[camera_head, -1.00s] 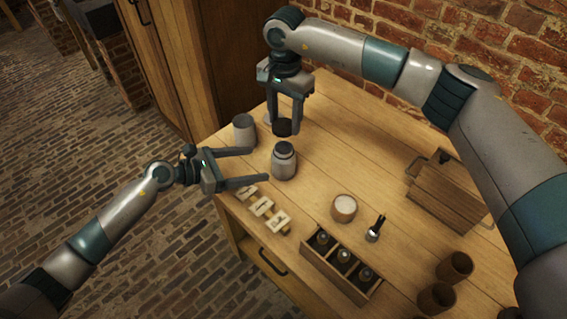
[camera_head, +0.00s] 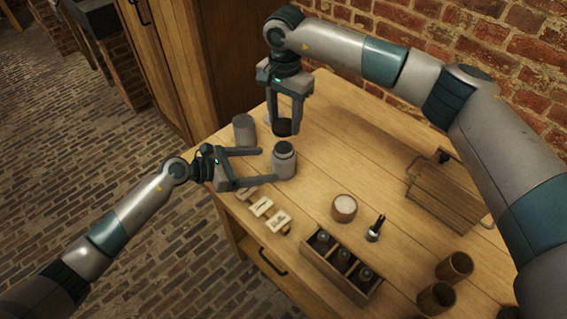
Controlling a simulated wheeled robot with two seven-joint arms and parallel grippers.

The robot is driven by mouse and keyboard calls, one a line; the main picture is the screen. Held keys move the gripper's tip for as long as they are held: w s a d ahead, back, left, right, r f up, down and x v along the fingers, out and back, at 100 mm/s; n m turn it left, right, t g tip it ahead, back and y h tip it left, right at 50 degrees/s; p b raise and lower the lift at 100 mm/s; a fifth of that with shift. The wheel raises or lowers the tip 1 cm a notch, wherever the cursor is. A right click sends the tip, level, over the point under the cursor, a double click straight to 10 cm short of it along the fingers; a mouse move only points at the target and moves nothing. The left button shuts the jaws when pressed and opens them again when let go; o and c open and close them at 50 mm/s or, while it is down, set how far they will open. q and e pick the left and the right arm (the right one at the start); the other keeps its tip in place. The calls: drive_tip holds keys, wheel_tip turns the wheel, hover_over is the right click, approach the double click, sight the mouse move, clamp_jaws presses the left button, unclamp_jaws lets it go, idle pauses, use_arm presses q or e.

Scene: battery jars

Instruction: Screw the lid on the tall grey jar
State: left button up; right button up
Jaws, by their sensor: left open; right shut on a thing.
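A grey jar with a dark top (camera_head: 284,164) stands upright near the table's left end; I take it for the tall grey jar. Whether its dark top is an open mouth or a cover is not clear. My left gripper (camera_head: 269,168) is open, its fingertips close to the jar's left side, one behind and one in front; contact cannot be told. My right gripper (camera_head: 285,121) points down and is shut on a dark round lid (camera_head: 282,128), held behind and above the jar, not over its top.
A second grey jar (camera_head: 243,131) stands left of the first. Labelled wooden pieces (camera_head: 262,207) lie by the front edge.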

sight(284, 162)
use_arm(q)
drive_tip(key=x, duration=0.8)
drive_tip(key=shift+d+f, duration=0.1)
drive_tip(key=shift+d, duration=0.05)
drive_tip(key=shift+c, duration=0.6)
drive_tip(key=c, duration=1.5)
drive_tip(key=shift+o, duration=0.2)
use_arm(e)
drive_tip(key=shift+f, duration=2.5)
